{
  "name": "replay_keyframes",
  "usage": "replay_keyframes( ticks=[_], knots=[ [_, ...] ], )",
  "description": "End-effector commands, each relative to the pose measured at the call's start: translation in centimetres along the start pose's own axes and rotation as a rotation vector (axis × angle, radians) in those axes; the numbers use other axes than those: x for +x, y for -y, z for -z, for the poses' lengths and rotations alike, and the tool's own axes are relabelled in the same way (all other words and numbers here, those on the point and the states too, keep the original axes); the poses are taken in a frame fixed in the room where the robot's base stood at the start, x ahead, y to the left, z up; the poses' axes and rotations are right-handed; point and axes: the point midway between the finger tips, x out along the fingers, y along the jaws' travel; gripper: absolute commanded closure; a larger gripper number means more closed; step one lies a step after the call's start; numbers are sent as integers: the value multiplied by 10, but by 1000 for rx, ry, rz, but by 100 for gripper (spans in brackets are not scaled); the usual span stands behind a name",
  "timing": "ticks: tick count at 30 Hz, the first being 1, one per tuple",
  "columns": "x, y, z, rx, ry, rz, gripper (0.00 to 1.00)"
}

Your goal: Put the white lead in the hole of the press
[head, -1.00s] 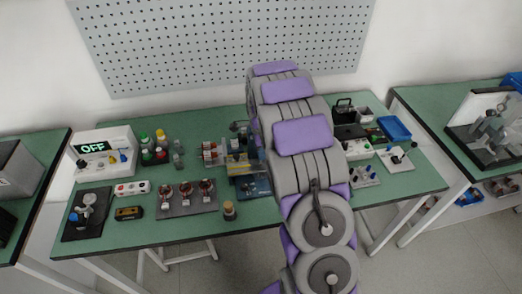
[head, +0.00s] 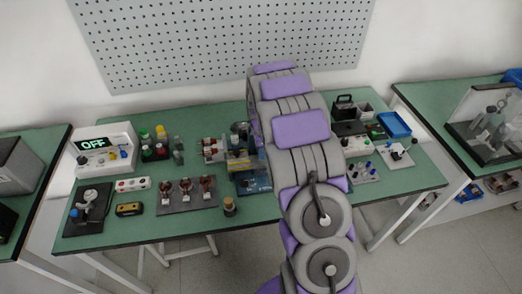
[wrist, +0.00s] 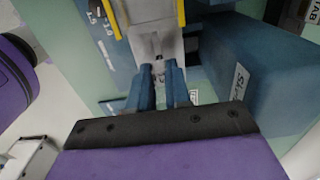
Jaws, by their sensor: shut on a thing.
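The press (head: 243,160), with a blue base and yellow bars, stands mid-table just left of my arm in the head view. In the wrist view its grey metal channel (wrist: 155,22) between yellow rails is directly ahead of my gripper (wrist: 160,72). The two blue fingers are close together, with the tips at the near end of the channel. A small pale piece, apparently the white lead (wrist: 158,66), shows between the tips; most of it is hidden. I cannot tell whether it is in a hole. My arm hides the gripper in the head view.
A large dark blue block (wrist: 250,70) stands close to the right of the fingers. On the table are a stator board (head: 187,203), a white box reading OFF (head: 104,150), bottles (head: 154,147) and a blue tray (head: 394,125).

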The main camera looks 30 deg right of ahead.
Motion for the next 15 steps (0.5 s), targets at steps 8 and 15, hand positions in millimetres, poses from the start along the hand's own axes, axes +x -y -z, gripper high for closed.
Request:
replay_keyframes(
  ticks=[8, 15],
  knots=[
    [7, 0, 0, 0, 0, -1, 100],
    [16, -1, 0, 0, 0, -3, 100]
  ],
)
